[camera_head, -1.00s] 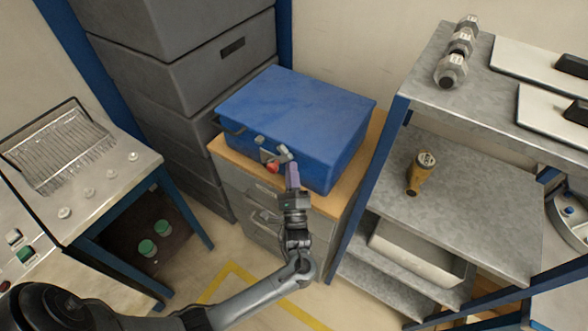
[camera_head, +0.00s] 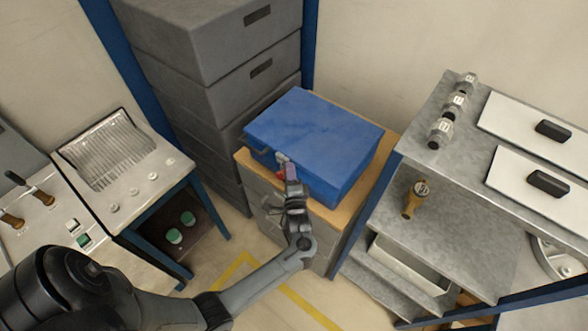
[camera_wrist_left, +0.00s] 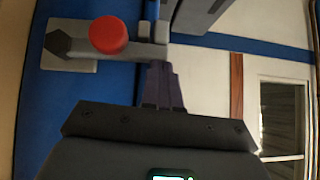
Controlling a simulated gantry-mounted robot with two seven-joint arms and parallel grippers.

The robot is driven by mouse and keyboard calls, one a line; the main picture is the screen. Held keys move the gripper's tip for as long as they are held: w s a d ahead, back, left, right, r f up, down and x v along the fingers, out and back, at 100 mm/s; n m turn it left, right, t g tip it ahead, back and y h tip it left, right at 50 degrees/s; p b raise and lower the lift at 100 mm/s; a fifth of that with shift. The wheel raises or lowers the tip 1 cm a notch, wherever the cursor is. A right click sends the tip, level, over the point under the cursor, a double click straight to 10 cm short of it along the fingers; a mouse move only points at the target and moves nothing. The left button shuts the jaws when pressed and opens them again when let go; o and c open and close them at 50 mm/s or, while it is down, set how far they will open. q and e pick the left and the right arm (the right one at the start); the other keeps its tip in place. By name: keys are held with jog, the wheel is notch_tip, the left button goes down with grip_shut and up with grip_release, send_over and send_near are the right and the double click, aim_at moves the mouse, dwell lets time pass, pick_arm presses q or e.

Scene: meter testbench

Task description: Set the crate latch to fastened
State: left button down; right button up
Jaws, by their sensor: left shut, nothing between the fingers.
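The blue crate (camera_head: 315,140) sits closed on a wooden-topped grey cabinet. Its latch (camera_head: 283,165) is on the front face, partly hidden behind my left gripper (camera_head: 290,172). In the left wrist view the latch is a grey metal bar (camera_wrist_left: 75,45) with a red round knob (camera_wrist_left: 108,35), lying across the picture on the blue face. My left gripper's purple fingers (camera_wrist_left: 160,82) are together and empty, right by the end of the bar; I cannot tell if they touch it. My right gripper is not in view.
Grey stacked boxes (camera_head: 215,60) stand behind and left of the crate. A metal shelf (camera_head: 450,210) with meters stands close on the right. A test bench (camera_head: 130,180) is at the left. The floor before the cabinet is open.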

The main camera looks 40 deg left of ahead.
pick_arm(q)
jog(key=shift+a, duration=0.15)
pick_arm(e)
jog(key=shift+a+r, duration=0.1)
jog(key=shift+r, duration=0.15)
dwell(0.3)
